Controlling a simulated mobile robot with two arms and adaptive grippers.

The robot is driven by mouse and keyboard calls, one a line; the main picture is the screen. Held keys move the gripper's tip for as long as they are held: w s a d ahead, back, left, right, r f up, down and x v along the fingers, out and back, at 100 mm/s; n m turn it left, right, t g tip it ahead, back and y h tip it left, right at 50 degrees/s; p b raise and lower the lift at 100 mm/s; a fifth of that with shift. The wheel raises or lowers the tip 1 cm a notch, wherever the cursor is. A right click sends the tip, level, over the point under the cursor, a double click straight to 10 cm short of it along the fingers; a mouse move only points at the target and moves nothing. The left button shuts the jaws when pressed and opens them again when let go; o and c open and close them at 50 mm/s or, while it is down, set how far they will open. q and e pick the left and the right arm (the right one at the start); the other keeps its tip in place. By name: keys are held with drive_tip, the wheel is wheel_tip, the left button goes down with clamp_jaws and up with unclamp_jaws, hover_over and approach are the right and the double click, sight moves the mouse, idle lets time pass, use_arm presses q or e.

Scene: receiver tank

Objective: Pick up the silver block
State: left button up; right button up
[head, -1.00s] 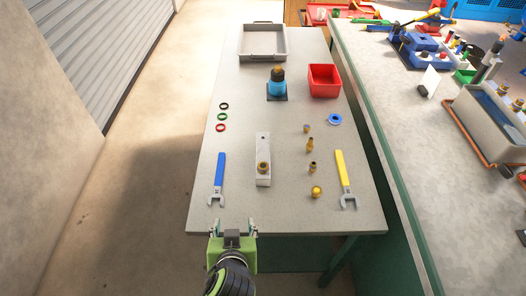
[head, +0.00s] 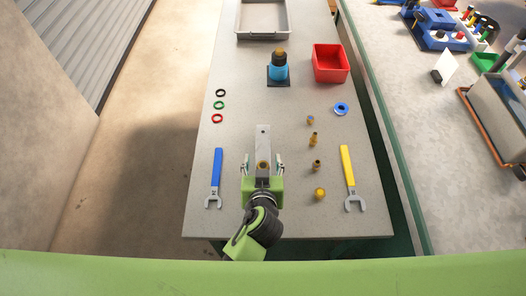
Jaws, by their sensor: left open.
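The silver block (head: 263,138) is a long, narrow bar lying lengthwise on the grey table, with a brass fitting (head: 263,165) at its near end. My left gripper (head: 263,166) is open, with one finger on each side of the block's near end. I cannot tell whether the fingers touch it. The gripper body hides the block's nearest part. My right gripper is not in view.
A blue wrench (head: 215,175) lies left of the gripper and a yellow wrench (head: 348,175) lies to the right. Several small brass fittings (head: 314,139) stand right of the block. A red bin (head: 330,64), a blue-and-black part (head: 278,68) and a grey tray (head: 263,36) are farther back.

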sight(263, 152)
use_arm(q)
drive_tip(key=shift+w+f, duration=0.15)
drive_tip(key=shift+w, duration=0.25)
drive_tip(key=shift+w+f+p, duration=0.15)
drive_tip(key=shift+w+p, duration=0.2)
drive_tip(key=shift+w, duration=0.15)
drive_tip(key=p+x, duration=0.1)
drive_tip(key=x, duration=0.2)
drive_tip(key=shift+w+d, duration=0.1)
drive_tip(key=shift+w+f, duration=0.25)
drive_tip(key=shift+w, duration=0.05)
drive_tip(key=shift+w+f, duration=0.1)
drive_tip(key=shift+w, duration=0.05)
clamp_jaws()
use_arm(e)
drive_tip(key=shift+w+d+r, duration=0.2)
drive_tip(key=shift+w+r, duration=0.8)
